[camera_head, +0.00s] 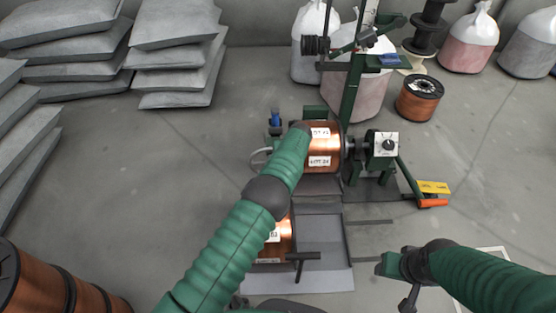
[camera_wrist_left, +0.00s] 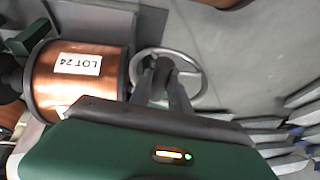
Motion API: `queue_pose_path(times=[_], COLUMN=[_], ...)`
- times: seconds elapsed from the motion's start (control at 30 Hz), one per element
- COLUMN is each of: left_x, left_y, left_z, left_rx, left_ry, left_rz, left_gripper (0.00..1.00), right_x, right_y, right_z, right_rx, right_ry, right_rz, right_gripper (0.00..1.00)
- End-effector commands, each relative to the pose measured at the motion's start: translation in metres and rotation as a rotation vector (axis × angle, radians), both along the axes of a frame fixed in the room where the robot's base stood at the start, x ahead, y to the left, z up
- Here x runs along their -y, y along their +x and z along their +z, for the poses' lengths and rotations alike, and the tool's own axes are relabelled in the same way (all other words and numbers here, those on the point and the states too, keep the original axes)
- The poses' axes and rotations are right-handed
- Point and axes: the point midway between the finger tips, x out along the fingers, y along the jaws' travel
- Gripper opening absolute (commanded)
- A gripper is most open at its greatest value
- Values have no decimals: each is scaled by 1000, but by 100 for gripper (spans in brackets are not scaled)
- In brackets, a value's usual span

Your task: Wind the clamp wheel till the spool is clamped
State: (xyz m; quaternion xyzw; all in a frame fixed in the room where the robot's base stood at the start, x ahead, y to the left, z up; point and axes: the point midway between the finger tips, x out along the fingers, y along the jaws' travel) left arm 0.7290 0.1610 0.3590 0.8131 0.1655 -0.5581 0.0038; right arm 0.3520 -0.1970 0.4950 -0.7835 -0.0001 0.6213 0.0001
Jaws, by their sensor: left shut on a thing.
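The copper spool (camera_head: 322,160) with white lot labels sits in the green winding stand, its axis roughly level. It also shows in the left wrist view (camera_wrist_left: 85,88), with a "LOT 24" label. The clamp wheel (camera_head: 257,155) is a pale ring left of the spool, mostly hidden behind my left arm in the head view. In the left wrist view the wheel (camera_wrist_left: 200,88) lies behind my left gripper (camera_wrist_left: 166,72). Its fingers are shut on a dark part inside the ring, likely the wheel's handle. My right gripper (camera_head: 386,264) hangs low on the right, away from the stand; its fingers are unclear.
A second copper spool (camera_head: 273,242) lies on a grey tray (camera_head: 322,222) below my left arm. An orange-ended lever (camera_head: 432,203) sticks out right of the stand. Grey sacks (camera_head: 180,45) are stacked at the back left. Another spool (camera_head: 420,97) stands back right.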

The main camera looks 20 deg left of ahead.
Motion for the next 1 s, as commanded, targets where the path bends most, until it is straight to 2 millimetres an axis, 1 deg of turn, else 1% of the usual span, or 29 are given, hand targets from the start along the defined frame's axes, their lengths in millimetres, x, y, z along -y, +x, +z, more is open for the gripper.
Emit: queue_pose_path(times=[0.03, 0.3, 0.77, 0.8, 0.93, 1.0], left_x=[5, 13, 15, 14, 14, 13], left_y=[1, 3, 3, 3, 3, 3], left_z=[-4, -7, -7, -7, -7, -7], left_rx=[1, 1, 0, 0, 0, 0], left_ry=[-6, -7, -9, -8, -7, -6], left_rz=[-1, -2, -2, -2, -2, -2], left_gripper=[0, 0, 0, 29, 45, 45], right_x=[0, 0, 0, 0, 0, 0], right_y=[0, 0, 0, 0, 0, 0], right_z=[-4, -9, -10, -10, -10, -10], right_rx=[0, 0, 0, 0, 0, 0], right_ry=[0, 0, 0, 0, 0, 0], right_rz=[0, 0, 0, 0, 0, 0], right_gripper=[49, 49, 49, 49, 49, 49])
